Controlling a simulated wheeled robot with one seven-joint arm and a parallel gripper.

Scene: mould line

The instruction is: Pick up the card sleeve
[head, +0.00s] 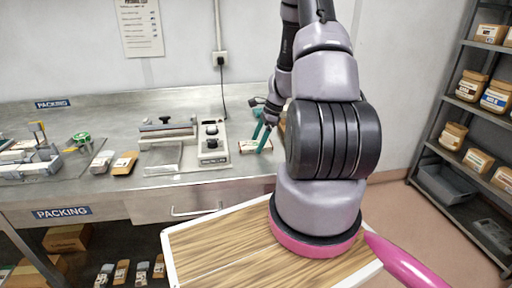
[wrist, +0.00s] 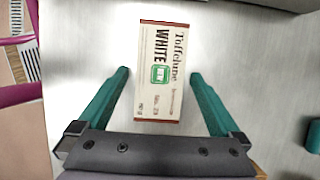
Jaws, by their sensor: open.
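The card sleeve (wrist: 160,95) is cream with dark red ends, printed "Toffelune WHITE" with a green patch. In the wrist view it lies flat on the steel bench, lengthwise between my two teal fingers, with a gap on each side. My gripper (wrist: 160,74) is open and empty, and the sleeve's far end reaches beyond the fingertips. In the head view my gripper (head: 261,138) points down at the bench, and the sleeve (head: 249,146) shows partly beside and behind the fingers. I cannot tell the fingertips' exact height.
A sealing machine (head: 213,143) stands left of the sleeve on the bench (head: 180,107). A shelf rack (head: 440,110) with boxes stands at right. A teal piece (wrist: 313,136) shows at the wrist view's right edge.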

